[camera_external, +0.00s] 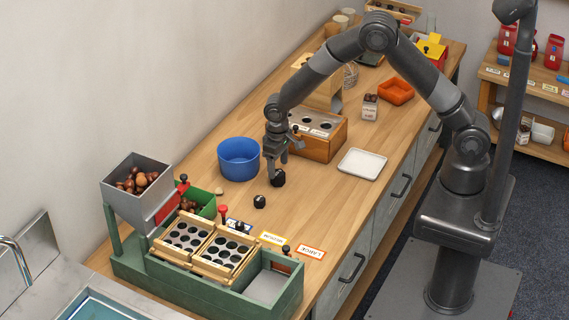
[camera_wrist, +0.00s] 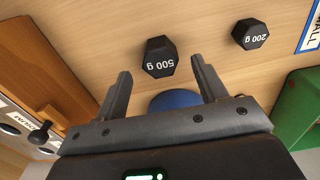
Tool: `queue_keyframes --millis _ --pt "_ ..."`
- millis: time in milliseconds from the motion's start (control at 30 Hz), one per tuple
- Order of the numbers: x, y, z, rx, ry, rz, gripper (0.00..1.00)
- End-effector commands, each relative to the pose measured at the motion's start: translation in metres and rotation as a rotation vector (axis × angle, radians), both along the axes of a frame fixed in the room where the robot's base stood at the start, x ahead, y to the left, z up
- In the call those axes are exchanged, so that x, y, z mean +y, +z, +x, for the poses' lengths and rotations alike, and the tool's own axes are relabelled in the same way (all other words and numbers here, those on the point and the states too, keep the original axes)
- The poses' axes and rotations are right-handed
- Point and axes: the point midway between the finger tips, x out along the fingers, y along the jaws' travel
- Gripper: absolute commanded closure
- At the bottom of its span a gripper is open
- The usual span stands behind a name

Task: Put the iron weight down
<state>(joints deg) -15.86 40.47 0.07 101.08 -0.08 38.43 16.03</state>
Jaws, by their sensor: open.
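A black hexagonal iron weight marked 500 g (camera_wrist: 160,57) stands on the wooden counter, in front of my open fingers in the wrist view. In the external view this weight (camera_external: 278,178) is just below my gripper (camera_external: 276,163). My gripper also shows in the wrist view (camera_wrist: 160,85), with its two fingers spread apart and nothing between them. A smaller black weight marked 200 g (camera_wrist: 250,34) stands to the right in the wrist view. It also shows in the external view (camera_external: 259,201), left of and nearer than the larger one.
A blue bowl (camera_external: 239,160) stands left of my gripper. A wooden box with round holes (camera_external: 318,146) and a white tray (camera_external: 362,164) are to the right. A green sorter (camera_external: 200,290) with a grey chestnut hopper (camera_external: 120,195) fills the near end.

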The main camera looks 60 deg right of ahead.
Motion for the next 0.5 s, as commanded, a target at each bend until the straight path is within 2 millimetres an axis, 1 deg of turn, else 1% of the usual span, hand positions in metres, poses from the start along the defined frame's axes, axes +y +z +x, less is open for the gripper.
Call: queue_keyframes --millis 33,200,333,500 --pt "0.000 0.013 0.001 -0.005 0.000 0.001 0.35" --pt "0.000 0.048 0.001 -0.004 0.000 0.001 0.35" --pt "0.000 0.067 0.000 -0.002 0.000 0.001 0.35" --pt "0.000 0.079 0.000 -0.001 0.000 0.000 0.35"
